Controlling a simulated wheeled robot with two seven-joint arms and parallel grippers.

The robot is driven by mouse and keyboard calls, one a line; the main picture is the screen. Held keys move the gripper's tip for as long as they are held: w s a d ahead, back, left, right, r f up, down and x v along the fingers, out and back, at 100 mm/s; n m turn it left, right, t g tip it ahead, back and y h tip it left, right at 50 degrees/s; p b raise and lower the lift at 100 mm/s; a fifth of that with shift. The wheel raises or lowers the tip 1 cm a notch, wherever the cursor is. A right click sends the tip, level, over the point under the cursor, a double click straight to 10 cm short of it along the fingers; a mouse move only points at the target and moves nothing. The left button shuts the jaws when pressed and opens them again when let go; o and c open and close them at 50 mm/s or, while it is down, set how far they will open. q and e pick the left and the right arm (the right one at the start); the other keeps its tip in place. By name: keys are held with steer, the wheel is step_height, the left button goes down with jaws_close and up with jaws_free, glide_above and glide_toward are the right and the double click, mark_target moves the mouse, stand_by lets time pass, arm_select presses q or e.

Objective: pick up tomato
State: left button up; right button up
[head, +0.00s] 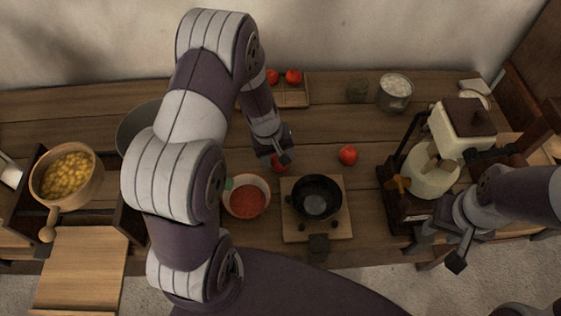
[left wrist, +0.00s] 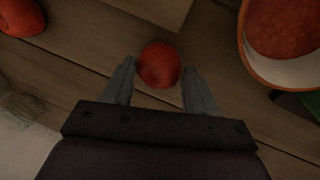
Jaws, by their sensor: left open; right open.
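A red tomato (left wrist: 159,65) lies on the wooden counter, between the tips of my open left gripper (left wrist: 160,85) in the left wrist view. In the head view this tomato (head: 281,163) is partly hidden by my left gripper (head: 275,148), which points down over it. I cannot tell whether the fingers touch it. A second tomato (head: 348,155) lies on the counter to the right, and one shows at the upper left of the left wrist view (left wrist: 20,17). Two more tomatoes (head: 293,76) sit in a wooden tray (head: 291,98). My right gripper (head: 440,247) is open and empty at the counter's front right.
A bowl of red food (head: 246,197) stands close to the left gripper. A black pan (head: 317,197) sits on a board. A pan of yellow food (head: 68,178) is at left.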

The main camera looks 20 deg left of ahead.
arm_select(q)
step_height(320, 180, down, 2)
steer(key=shift+w+d, duration=0.15)
steer(key=c, duration=0.7)
steer(key=shift+r, duration=0.1)
steer(key=r, duration=0.4)
steer(key=shift+d+r+p, duration=0.3)
steer(key=shift+d, duration=0.1)
steer(key=s+d+r, duration=0.1)
steer(key=d+r, duration=0.1)
steer(key=d, duration=0.1)
steer(key=s+d+r+p, duration=0.1)
steer(key=d+r, duration=0.1)
steer(key=d, duration=0.2)
steer(key=s+d+r, duration=0.1)
steer(key=d+r, duration=0.1)
steer(key=d, duration=0.1)
steer(key=shift+s+d+r, duration=0.15)
steer(key=shift+s+d, duration=0.05)
